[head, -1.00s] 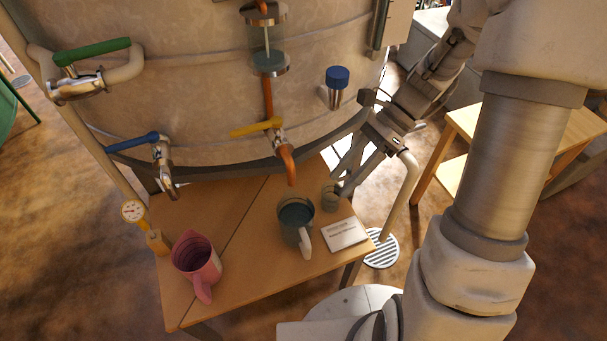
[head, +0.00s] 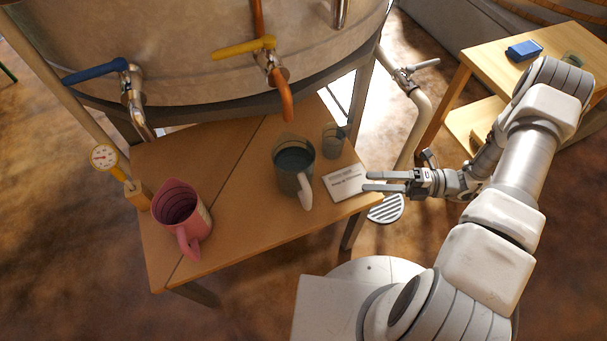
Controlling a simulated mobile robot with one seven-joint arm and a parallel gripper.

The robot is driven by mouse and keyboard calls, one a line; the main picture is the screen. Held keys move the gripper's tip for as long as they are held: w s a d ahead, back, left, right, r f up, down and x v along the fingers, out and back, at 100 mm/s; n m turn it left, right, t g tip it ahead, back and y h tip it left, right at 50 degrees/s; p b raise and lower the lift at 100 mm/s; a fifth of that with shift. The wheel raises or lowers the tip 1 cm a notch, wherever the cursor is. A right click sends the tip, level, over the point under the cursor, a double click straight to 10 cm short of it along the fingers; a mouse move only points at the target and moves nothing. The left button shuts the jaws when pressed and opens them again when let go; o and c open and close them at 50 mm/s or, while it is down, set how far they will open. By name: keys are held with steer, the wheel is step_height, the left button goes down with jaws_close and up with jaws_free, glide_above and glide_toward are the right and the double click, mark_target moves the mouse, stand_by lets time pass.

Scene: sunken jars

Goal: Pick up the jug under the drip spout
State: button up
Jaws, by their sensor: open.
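A dark grey jug (head: 290,182) stands upright on the wooden table (head: 240,232), below the copper spout (head: 284,102) with the yellow lever. Its pale handle (head: 305,192) points to the front, and dark liquid seems to fill it. A pink jug (head: 186,222) stands on the table's left part, its handle towards the front. My gripper (head: 368,181) is open and empty at the table's right edge, fingers pointing left. It is to the right of the grey jug and apart from it, by the white card.
A small glass (head: 333,142) stands right of the grey jug, with a white card (head: 344,182) in front of it. A gauge (head: 105,158) is at the table's left edge. A second table (head: 500,72) with a blue item (head: 523,50) is at the back right.

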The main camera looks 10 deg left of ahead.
mark_target(303, 178)
steer(key=a+b, duration=0.1)
steer(key=a, duration=0.4)
steer(key=s+a+b, duration=0.1)
steer(key=a, duration=0.5)
steer(key=a+b, duration=0.1)
steer(key=a, duration=0.5)
steer(key=shift+s+a, duration=0.15)
steer(key=shift+s, duration=0.25)
jaws_close()
steer(key=shift+r, duration=0.1)
stand_by(0.5)
